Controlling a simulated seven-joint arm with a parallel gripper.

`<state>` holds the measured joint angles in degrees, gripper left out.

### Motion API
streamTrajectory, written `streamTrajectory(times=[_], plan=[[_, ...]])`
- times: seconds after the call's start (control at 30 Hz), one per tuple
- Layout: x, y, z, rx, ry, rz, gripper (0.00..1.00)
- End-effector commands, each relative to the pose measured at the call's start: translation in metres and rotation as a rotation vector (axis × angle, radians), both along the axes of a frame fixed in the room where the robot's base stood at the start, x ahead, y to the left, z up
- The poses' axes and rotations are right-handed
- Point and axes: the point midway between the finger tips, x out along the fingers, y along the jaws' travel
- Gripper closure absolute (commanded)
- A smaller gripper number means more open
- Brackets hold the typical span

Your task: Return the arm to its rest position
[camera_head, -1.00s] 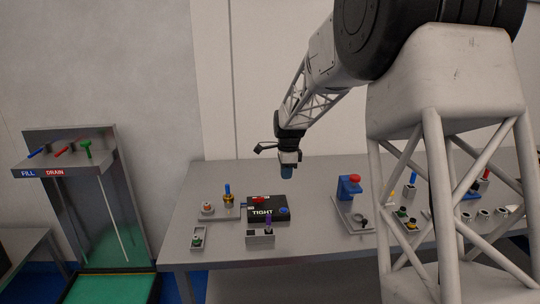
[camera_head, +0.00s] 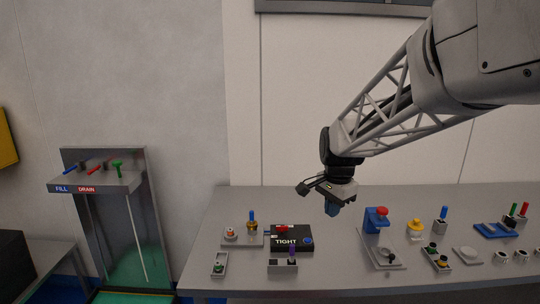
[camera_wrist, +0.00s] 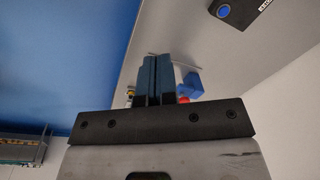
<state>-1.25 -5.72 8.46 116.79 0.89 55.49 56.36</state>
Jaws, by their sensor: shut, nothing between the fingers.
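My gripper (camera_head: 332,208) hangs above the workbench, near its middle, with its blue fingers pointing down. It holds nothing. In the wrist view the two blue fingers (camera_wrist: 156,78) lie side by side, closed together. Below and left of the gripper is a black box marked TIGHT (camera_head: 291,238) with a blue button; a corner of it also shows in the wrist view (camera_wrist: 238,10). To the right stands a blue press with a red knob (camera_head: 376,219), which shows partly behind the fingers in the wrist view (camera_wrist: 190,86).
The grey workbench (camera_head: 330,284) carries several small fixtures with coloured pegs. A stand marked FILL and DRAIN (camera_head: 100,186) with coloured levers is at left. A yellow piece (camera_head: 415,230) and a blue tray (camera_head: 497,231) sit at right. The bench front centre is clear.

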Motion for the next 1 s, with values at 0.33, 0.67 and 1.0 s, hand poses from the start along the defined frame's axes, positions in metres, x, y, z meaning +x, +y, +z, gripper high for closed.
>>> streamTrajectory(times=[0.33,0.67,1.0], plan=[[-0.086,-0.007,0.017,-0.032,-0.041,0.240,1.00],[-0.165,-0.012,0.020,-0.070,-0.078,0.467,1.00],[-0.244,-0.017,0.009,-0.118,-0.110,0.700,1.00]])
